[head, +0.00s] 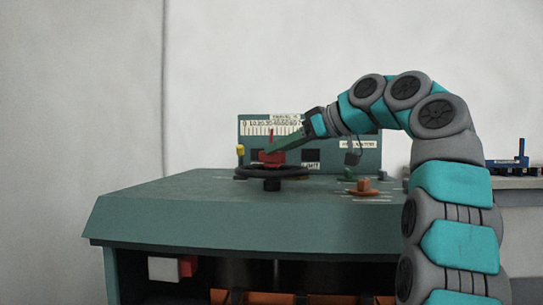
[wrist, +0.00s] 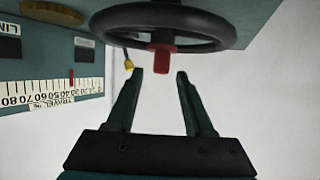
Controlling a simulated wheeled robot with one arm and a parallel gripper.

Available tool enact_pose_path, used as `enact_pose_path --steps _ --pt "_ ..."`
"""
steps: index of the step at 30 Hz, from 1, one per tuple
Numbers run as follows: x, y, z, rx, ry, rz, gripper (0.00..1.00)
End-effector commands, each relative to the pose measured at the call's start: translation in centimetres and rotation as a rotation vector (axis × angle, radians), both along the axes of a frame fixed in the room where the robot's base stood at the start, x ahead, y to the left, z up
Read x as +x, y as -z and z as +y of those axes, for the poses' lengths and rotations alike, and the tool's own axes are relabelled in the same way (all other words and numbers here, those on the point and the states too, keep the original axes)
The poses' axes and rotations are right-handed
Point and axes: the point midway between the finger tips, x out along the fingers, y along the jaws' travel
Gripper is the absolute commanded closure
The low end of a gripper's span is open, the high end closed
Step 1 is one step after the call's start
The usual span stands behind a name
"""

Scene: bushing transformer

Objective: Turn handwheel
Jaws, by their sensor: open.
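The black handwheel (head: 258,171) lies flat on a hub on top of the green cabinet, and it also shows upside down at the top of the wrist view (wrist: 207,22). A red handle (wrist: 162,60) stands on its rim, and the head view shows the same red part (head: 270,158) by my gripper. My gripper (head: 275,150) reaches in from the right above the wheel. In the wrist view its two dark green fingers (wrist: 160,76) are apart and empty, with the red handle just beyond and between their tips.
A green panel (head: 365,160) with a travel scale (head: 262,129) and red pointer stands behind the wheel. An orange knob (head: 366,184) sits to the right on the cabinet top (head: 150,205). A yellow knob (head: 240,150) is at the panel's left. The cabinet's left top is clear.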

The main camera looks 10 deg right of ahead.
Motion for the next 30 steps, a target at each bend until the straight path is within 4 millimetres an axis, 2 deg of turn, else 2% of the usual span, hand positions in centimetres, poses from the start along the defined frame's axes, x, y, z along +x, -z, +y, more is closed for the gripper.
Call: enact_pose_path --steps 1,6,15,27,30 --pt "0.6 0.6 0.5 0.000 0.000 0.004 0.47" --pt "2.0 1.2 1.7 0.001 0.001 0.001 0.47" --pt "2.3 1.3 2.1 0.001 0.001 0.001 0.47" --pt "2.3 1.3 2.1 0.001 -0.001 0.001 0.93" --pt "2.3 1.3 2.1 0.001 -0.001 0.001 1.00"
